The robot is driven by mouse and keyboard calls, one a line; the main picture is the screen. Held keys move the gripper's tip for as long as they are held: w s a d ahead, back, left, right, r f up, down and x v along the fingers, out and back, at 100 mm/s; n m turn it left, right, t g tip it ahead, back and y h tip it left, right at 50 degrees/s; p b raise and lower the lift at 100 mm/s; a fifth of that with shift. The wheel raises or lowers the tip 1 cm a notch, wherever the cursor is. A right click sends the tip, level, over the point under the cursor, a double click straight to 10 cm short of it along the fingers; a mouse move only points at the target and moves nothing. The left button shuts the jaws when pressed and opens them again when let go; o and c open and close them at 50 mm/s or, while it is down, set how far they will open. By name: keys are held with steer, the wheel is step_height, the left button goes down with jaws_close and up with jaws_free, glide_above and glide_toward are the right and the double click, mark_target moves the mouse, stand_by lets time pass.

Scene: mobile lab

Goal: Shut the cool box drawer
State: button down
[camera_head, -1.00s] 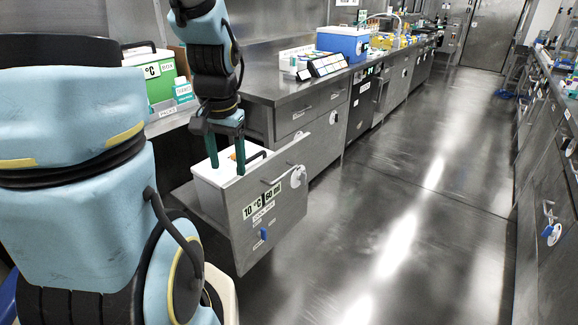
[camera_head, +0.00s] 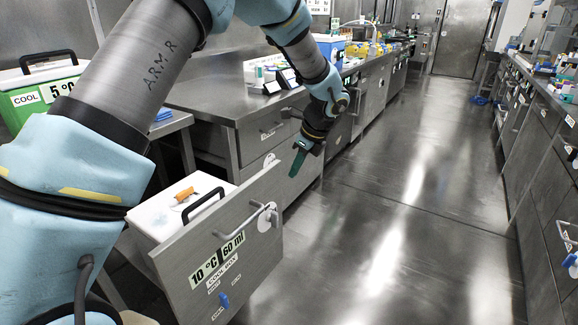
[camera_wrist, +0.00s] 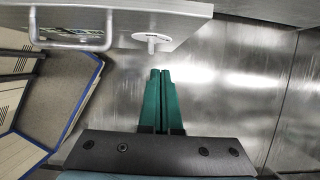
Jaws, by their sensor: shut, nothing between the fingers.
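The cool box drawer (camera_head: 215,258) stands pulled out at the lower left of the head view. Its grey front carries a bar handle, a white round disc, a "10 °C 60 ml" label and a blue tag. A white box with a black handle and an orange item on top (camera_head: 186,194) sits inside it. My gripper (camera_head: 296,166) is shut and empty, beyond the drawer front and to its right, apart from it. In the wrist view my green fingers (camera_wrist: 161,78) lie together, below the drawer's handle (camera_wrist: 70,40) and white disc (camera_wrist: 152,38).
A steel counter (camera_head: 215,100) with closed drawers runs along the left wall behind my gripper. A green cool box (camera_head: 40,95) stands at the far left. The shiny floor aisle (camera_head: 400,220) is clear, with another row of cabinets (camera_head: 545,150) along the right.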

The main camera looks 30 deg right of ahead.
mark_target(276, 181)
steer(key=w+a+f, duration=0.1)
steer(key=w+f, duration=0.1)
steer(key=w+a+f, duration=0.1)
steer(key=f, duration=0.1)
steer(key=w+a+f+p, duration=0.1)
steer(key=w+f, duration=0.1)
steer(key=shift+w+a+f, duration=0.1)
steer(key=shift+w+f, duration=0.15)
steer(key=shift+w, duration=0.1)
